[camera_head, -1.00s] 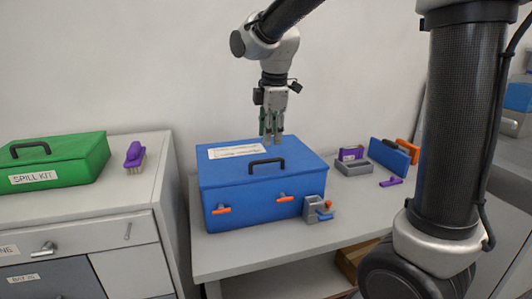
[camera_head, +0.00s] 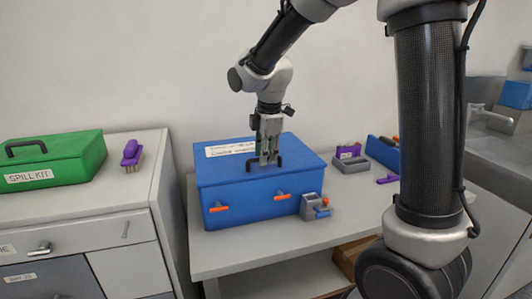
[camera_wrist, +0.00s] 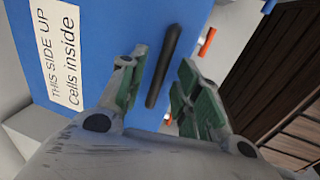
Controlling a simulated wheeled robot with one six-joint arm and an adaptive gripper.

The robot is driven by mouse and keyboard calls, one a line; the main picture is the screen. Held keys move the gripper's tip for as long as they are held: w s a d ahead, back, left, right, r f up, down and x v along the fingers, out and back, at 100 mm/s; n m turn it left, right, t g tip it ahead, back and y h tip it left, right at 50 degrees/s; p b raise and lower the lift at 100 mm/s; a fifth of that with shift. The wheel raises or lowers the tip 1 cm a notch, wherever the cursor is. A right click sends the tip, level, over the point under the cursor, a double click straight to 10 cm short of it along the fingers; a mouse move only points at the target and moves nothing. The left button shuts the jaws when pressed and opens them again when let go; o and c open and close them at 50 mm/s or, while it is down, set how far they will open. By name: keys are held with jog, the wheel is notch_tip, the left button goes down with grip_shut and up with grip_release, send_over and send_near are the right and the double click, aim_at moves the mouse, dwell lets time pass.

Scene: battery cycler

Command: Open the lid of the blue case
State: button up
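The blue case (camera_head: 225,180) stands on the grey table with its lid closed. A black handle (camera_wrist: 163,68) is on top of the lid, beside a white label (camera_wrist: 52,50) reading "THIS SIDE UP Cells inside". Two orange latches, a left one (camera_head: 218,209) and a right one (camera_head: 283,197), are on the front face. My gripper (camera_head: 268,163) points down over the handle. In the wrist view my gripper (camera_wrist: 160,85) is open, with its green-padded fingers on either side of the black handle. I cannot tell whether the fingers touch it.
A grey block with a blue and orange part (camera_head: 315,207) stands close to the case's front right corner. A purple item in a grey holder (camera_head: 350,158) sits to the right. A green spill kit (camera_head: 60,160) and purple brush (camera_head: 132,152) are on the left cabinet.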

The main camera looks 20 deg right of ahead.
grip_shut()
